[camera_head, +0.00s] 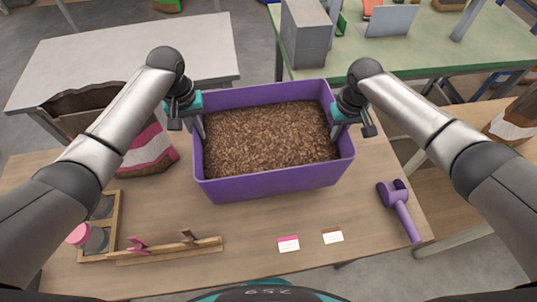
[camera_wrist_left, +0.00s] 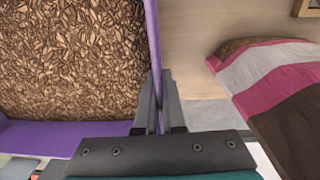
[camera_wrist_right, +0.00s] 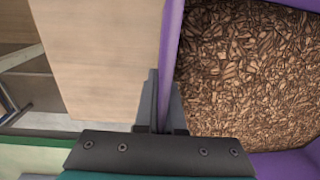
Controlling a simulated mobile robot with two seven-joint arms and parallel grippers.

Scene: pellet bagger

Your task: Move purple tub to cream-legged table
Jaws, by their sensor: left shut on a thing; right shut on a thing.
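The purple tub (camera_head: 275,186) is full of brown pellets and sits at the middle of the wooden table (camera_head: 240,235), or just above it; I cannot tell which. My left gripper (camera_head: 199,126) is shut on the tub's left wall, which also shows between the fingers in the left wrist view (camera_wrist_left: 158,110). My right gripper (camera_head: 337,128) is shut on the tub's right wall, seen in the right wrist view (camera_wrist_right: 164,105). A white-topped table (camera_head: 130,58) stands at the back left and a green-topped table (camera_head: 420,52) at the back right. I cannot clearly tell which one has cream legs.
A brown, pink and white bag (camera_head: 150,150) stands left of the tub. A purple scoop (camera_head: 402,212), two cards (camera_head: 288,244) and a wooden rack (camera_head: 165,250) with clips lie on the near table. A grey box (camera_head: 305,35) and laptop (camera_head: 388,20) occupy the green table. The white top looks clear.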

